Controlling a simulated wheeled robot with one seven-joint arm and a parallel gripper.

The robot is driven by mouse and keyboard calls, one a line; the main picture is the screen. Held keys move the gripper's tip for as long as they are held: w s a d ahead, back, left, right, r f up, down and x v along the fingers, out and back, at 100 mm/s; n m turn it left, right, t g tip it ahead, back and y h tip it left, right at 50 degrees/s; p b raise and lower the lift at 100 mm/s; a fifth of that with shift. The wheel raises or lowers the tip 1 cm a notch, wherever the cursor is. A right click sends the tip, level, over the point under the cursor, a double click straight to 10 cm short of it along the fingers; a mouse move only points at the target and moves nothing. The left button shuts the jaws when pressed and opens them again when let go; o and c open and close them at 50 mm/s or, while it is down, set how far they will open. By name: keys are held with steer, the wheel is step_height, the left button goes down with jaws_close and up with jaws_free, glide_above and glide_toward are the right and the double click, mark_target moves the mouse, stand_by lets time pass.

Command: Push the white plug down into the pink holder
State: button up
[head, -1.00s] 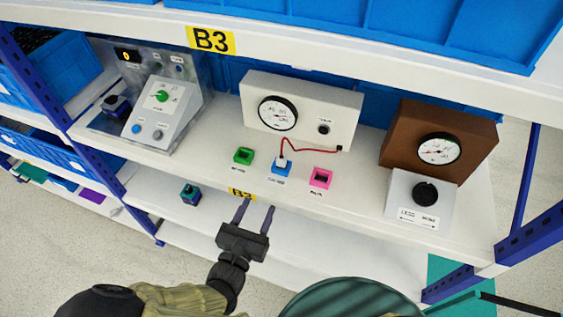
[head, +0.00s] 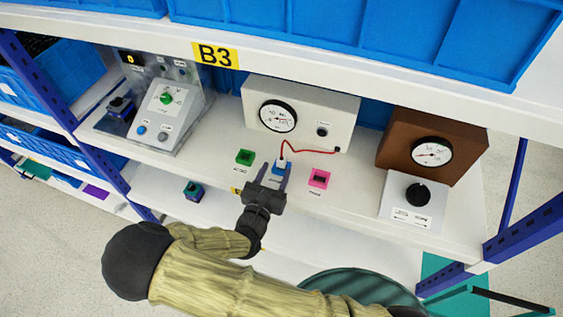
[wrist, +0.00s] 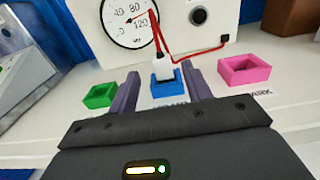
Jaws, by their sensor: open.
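The white plug (wrist: 164,68) stands in the blue holder (wrist: 165,88) in the wrist view, with a red cable running from its top to the white meter box. In the head view the plug (head: 283,163) shows just beyond my gripper. My gripper (head: 270,168) is open. Its two fingers (wrist: 162,85) point at the plug, one on each side, and I cannot tell whether either touches it. The pink holder (head: 319,178) is empty and lies to the right of the blue one; it also shows in the wrist view (wrist: 246,70).
The green holder (head: 245,157) is empty, to the left. The white meter box (head: 300,115) stands behind the holders. A brown meter box (head: 430,150) and a black knob on a white base (head: 417,194) are at right. A grey panel (head: 165,112) is at left.

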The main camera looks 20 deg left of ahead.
mark_target(281, 162)
steer(key=shift+w, duration=0.1)
steer(key=shift+w+d+r+p, duration=0.1)
steer(key=shift+w+r+p, duration=0.15)
steer(key=shift+p, duration=0.2)
steer(key=w, duration=0.1)
steer(key=w+p, duration=0.2)
steer(key=shift+w+d, duration=0.25)
steer(key=shift+w+f, duration=0.2)
steer(key=shift+w, duration=0.3)
steer(key=shift+c, duration=0.2)
jaws_close()
